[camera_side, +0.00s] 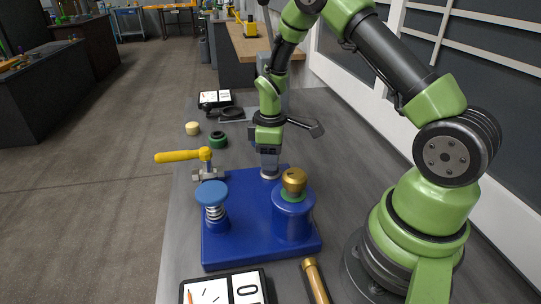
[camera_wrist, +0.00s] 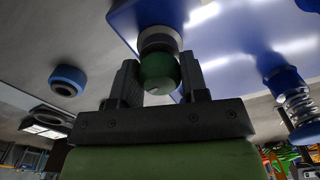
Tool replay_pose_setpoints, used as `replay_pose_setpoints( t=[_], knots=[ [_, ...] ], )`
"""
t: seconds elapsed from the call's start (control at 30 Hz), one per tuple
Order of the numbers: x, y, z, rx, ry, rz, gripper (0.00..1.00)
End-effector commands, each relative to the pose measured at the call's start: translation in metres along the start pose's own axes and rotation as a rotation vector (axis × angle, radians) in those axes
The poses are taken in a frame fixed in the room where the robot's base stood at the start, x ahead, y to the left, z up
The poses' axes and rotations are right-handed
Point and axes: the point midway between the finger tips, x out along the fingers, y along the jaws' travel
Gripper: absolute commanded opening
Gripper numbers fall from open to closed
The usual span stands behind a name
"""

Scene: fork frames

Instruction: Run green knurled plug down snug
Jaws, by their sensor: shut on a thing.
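My gripper (camera_side: 269,165) points down over the rear part of the blue base plate (camera_side: 250,215). In the wrist view my gripper (camera_wrist: 160,80) is shut on the green plug (camera_wrist: 158,72), which sits between its two fingers. The plug's end lines up with a grey metal collar (camera_wrist: 160,40) at the plate and seems to meet it. Whether any gap is left between them I cannot tell. In the side view the fingers hide the plug, and only the grey metal collar (camera_side: 269,175) shows below them.
On the plate stand a blue-capped spring plunger (camera_side: 212,195) and a blue cylinder (camera_side: 293,222) with a brass knob (camera_side: 294,180). A yellow-handled valve (camera_side: 185,156) is at its left rear. A dark green ring (camera_side: 218,140) and cream knob (camera_side: 192,128) lie behind.

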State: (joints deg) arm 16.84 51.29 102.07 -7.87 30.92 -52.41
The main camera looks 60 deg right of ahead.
Motion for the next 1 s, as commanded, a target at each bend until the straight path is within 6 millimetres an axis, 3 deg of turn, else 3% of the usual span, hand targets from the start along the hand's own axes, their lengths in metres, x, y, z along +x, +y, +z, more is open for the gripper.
replay_pose_setpoints(
  t=[0.3,0.57,0.77,1.0],
  knots=[
    [-0.0002,0.001,-0.0005,0.14,0.003,0.003,0.27],
    [-0.0002,0.0011,-0.0005,0.157,0.003,0.004,0.27],
    [-0.0001,0.0012,-0.0005,0.296,0.003,0.004,0.27],
    [-0.0001,0.0013,-0.0005,0.307,0.004,0.004,0.27]
  ],
)
